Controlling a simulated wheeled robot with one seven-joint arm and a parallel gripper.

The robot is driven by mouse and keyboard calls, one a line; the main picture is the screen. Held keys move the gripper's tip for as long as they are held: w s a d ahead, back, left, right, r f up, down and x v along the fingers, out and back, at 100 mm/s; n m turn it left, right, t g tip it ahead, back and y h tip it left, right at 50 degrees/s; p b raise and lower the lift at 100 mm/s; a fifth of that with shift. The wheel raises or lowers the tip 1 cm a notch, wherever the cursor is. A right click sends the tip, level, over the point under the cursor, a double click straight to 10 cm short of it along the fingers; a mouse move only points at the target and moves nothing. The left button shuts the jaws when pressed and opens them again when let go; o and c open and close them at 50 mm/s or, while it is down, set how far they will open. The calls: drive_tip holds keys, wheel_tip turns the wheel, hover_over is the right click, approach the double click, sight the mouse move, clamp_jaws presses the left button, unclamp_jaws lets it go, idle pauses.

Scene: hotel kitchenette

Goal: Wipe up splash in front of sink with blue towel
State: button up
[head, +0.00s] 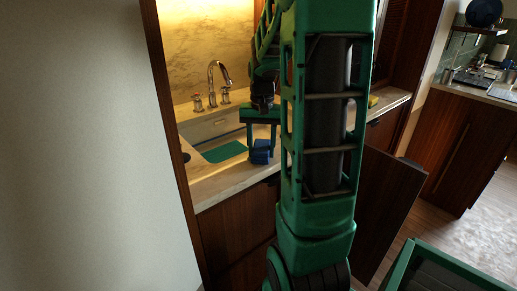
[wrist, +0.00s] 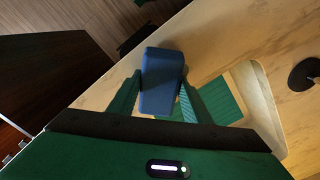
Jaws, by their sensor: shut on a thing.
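The folded blue towel (wrist: 162,75) is a thick block between the two green fingers of my gripper (wrist: 158,98) in the wrist view. The fingers are shut on its sides. In the head view my gripper (head: 261,145) points down with the towel (head: 262,153) at the counter's front, by the sink's near right corner. The towel is at or just above the counter surface; I cannot tell if it touches. The sink (head: 212,128) holds a green mat (head: 224,152). I cannot make out any splash on the pale countertop (head: 215,188).
A chrome faucet (head: 218,78) stands behind the sink. A dark round thing (wrist: 304,74) lies on the counter past the sink in the wrist view. A brown cabinet door (head: 392,195) stands open below, to the right. The counter front left of the towel looks bare.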

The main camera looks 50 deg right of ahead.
sight(253, 149)
drive_tip(key=shift+w+a, duration=0.25)
drive_tip(key=shift+a, duration=0.85)
drive_tip(key=shift+a+f, duration=0.1)
drive_tip(key=shift+a, duration=0.2)
drive_tip(key=shift+w+r, duration=0.1)
drive_tip(key=shift+r, duration=0.15)
drive_tip(key=shift+d+f, duration=0.3)
drive_tip(key=shift+d, duration=0.25)
drive_tip(key=shift+d+r, duration=0.15)
drive_tip(key=shift+d, duration=0.15)
drive_tip(key=shift+s+d, duration=0.25)
drive_tip(key=shift+d, duration=0.45)
drive_tip(key=shift+s+d, duration=0.1)
drive_tip(key=shift+d, duration=0.25)
drive_tip(key=shift+r, duration=0.2)
drive_tip(key=shift+a+f, duration=0.25)
drive_tip(key=shift+a, duration=0.3)
drive_tip(key=shift+w+a, duration=0.25)
drive_tip(key=shift+a, duration=0.95)
drive_tip(key=shift+w+a+r, duration=0.1)
drive_tip(key=shift+a+r, duration=0.05)
drive_tip(key=shift+a, duration=0.15)
wheel_tip(253, 149, up, 7)
drive_tip(key=shift+d+f, duration=0.1)
drive_tip(key=shift+f, duration=0.1)
drive_tip(key=shift+r, duration=0.5)
